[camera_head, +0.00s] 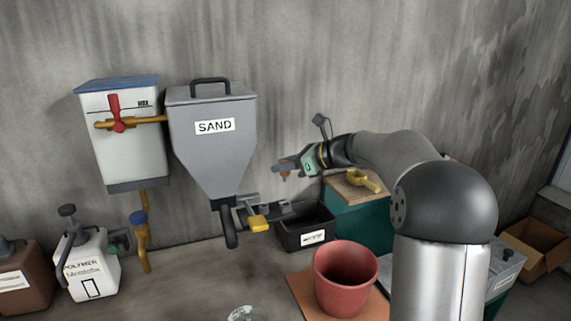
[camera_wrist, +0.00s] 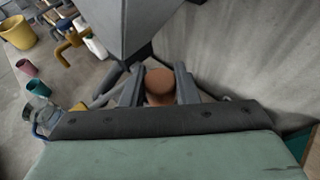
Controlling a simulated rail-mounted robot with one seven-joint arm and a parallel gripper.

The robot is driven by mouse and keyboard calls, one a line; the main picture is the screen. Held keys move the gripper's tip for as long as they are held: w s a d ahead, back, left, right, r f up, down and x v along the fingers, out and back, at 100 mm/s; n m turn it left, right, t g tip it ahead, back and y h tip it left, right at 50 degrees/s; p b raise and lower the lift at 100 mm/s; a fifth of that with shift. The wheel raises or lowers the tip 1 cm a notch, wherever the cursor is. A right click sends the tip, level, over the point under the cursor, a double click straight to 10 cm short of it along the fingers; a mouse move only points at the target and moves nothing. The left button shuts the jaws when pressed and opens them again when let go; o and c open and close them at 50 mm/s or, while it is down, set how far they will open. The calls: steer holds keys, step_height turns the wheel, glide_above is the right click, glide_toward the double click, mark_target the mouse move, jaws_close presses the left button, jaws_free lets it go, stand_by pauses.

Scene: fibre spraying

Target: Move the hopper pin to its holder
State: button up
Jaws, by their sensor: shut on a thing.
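The hopper pin (camera_wrist: 159,84) has a round orange-brown head and sits between the two grey fingers of my gripper (camera_wrist: 160,90) in the wrist view. In the head view my gripper (camera_head: 287,167) is shut on the pin, held in the air right of the hopper and above the black bin. The pin's lower part is hard to make out. The grey hopper (camera_head: 212,150) labelled SAND hangs at the wall. A grey bracket (camera_head: 272,208) juts from its outlet, beside a yellow handle (camera_head: 258,223). I cannot tell for sure which part is the pin's holder.
A black bin (camera_head: 290,240) stands below my gripper. A teal cabinet (camera_head: 358,226) carries a yellow tool (camera_head: 362,181). A red bucket (camera_head: 345,275) stands in front. A white tank (camera_head: 128,140) and a polymer canister (camera_head: 90,262) are at left.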

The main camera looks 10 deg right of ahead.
steer(key=shift+r, duration=0.1)
steer(key=shift+f+b, duration=1.6)
steer(key=shift+f, duration=1.4)
steer(key=shift+p, duration=0.65)
steer(key=shift+f+b, duration=0.95)
steer(key=shift+f, duration=0.75)
steer(key=o, duration=1)
steer(key=shift+o, duration=0.2)
steer(key=b+v, duration=0.2)
steer(key=v, duration=1.5)
steer(key=shift+d+r, duration=0.2)
